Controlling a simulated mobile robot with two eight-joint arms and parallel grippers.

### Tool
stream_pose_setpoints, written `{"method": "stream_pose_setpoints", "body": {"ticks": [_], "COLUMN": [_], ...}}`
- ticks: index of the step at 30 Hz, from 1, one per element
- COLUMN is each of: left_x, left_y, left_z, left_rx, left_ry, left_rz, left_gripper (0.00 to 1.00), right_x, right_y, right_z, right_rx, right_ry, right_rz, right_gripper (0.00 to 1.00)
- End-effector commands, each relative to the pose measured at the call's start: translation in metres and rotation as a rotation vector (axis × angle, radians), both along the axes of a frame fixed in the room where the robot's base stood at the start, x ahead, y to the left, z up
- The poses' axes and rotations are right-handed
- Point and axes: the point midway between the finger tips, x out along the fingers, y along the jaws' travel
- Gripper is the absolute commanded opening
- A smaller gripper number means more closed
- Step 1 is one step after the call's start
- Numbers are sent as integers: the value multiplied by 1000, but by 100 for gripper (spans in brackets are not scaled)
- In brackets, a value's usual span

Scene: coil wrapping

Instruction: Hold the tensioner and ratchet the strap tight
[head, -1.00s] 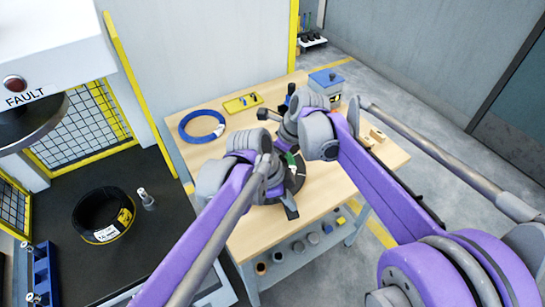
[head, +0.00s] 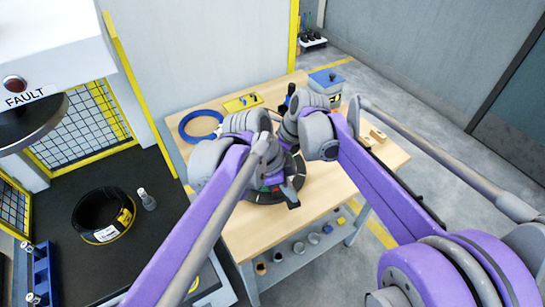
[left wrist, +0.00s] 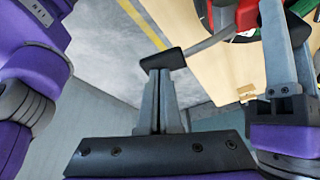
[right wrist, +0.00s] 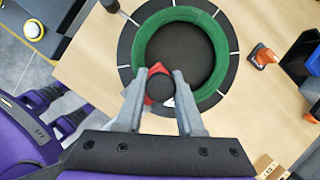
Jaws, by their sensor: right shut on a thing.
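In the right wrist view a green coil (right wrist: 150,45) lies on a black round turntable with white marks (right wrist: 128,43). My right gripper (right wrist: 160,90) is shut on the red and black tensioner (right wrist: 158,70) at the coil's near edge. In the left wrist view the tensioner's grey lever (left wrist: 205,44) ends in a black grip (left wrist: 163,60). My left gripper (left wrist: 160,75) has its fingers together, tips at that grip; whether they pinch it is unclear. In the head view the turntable (head: 262,197) is partly hidden by my left gripper (head: 285,187). The strap is not clearly distinguishable.
The wooden table (head: 325,195) also bears a blue ring coil (head: 201,126), a yellow tray (head: 242,103) and a blue-topped box (head: 328,82). A black-wrapped coil (head: 103,215) lies on the dark bench at left. The table's front right is clear.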

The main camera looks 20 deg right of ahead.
Motion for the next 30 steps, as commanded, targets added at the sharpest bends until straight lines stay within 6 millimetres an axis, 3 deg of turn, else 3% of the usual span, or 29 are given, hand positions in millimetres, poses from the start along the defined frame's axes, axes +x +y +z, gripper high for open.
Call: {"method": "stream_pose_setpoints", "body": {"ticks": [1, 17, 30], "left_x": [-1, -2, -2], "left_y": [0, 0, 0], "left_z": [-1, 1, 42], "left_rx": [0, -1, -1], "left_ry": [3, 3, 3], "left_rz": [-1, -1, -1], "left_gripper": [0, 0, 0], "right_x": [-4, -4, -4], "right_y": [0, 0, 0], "right_z": [-7, -7, -7], "right_rx": [-5, -4, -4], "right_ry": [12, 12, 12], "right_rz": [5, 6, 6], "right_gripper": [0, 0, 0]}}
